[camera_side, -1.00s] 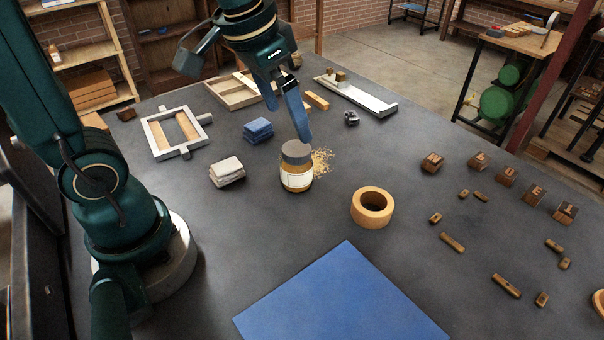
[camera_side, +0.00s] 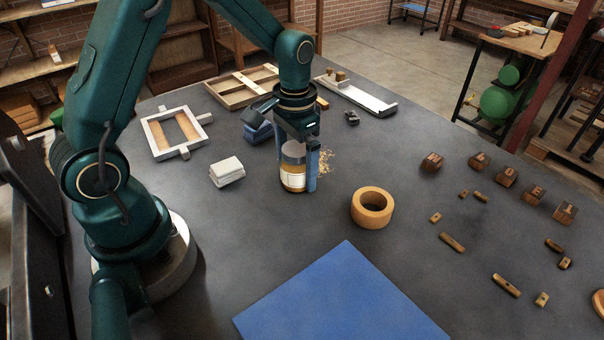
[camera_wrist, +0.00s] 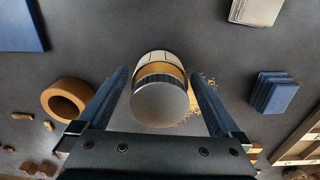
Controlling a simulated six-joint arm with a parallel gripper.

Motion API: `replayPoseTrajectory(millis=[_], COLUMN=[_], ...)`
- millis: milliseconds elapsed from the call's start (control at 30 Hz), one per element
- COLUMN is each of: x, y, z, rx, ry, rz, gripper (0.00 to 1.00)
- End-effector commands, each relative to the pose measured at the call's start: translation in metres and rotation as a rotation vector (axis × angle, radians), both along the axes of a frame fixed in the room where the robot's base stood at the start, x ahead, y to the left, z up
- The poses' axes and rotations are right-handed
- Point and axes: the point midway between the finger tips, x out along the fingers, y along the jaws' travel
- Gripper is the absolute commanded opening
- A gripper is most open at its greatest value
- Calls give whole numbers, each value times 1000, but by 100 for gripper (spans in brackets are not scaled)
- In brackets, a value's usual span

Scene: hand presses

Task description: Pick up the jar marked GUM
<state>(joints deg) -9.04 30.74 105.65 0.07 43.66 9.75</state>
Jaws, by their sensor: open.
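The jar (camera_side: 293,178) stands upright on the dark table, with amber contents, a pale label and a grey lid. I cannot read its label. It also shows in the wrist view (camera_wrist: 160,100), lid toward the camera, between the two blue fingers. My gripper (camera_side: 297,172) points down over the jar and is open. One finger stands at the right of the jar in the side view and the other is mostly hidden behind it. In the wrist view a gap shows between each finger and the jar.
A wooden ring (camera_side: 372,207) stands right of the jar, and a pale cloth stack (camera_side: 227,172) lies left. A blue cloth stack (camera_side: 258,134) is behind my gripper. Crumbs (camera_side: 324,160) lie beside the jar. A blue sheet (camera_side: 340,298) lies in front. Several wooden type blocks (camera_side: 507,178) are at the right.

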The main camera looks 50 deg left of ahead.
Motion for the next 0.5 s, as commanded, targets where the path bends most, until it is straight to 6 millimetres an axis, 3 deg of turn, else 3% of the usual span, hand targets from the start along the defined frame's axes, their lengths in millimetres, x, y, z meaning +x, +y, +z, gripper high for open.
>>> replayPoseTrajectory(millis=[333,367,500], x=[0,0,0], y=[0,0,0], z=[-7,-7,-7], rx=[1,1,1], ry=[-1,-1,-2], rz=[0,0,0], gripper=[100,96,43])
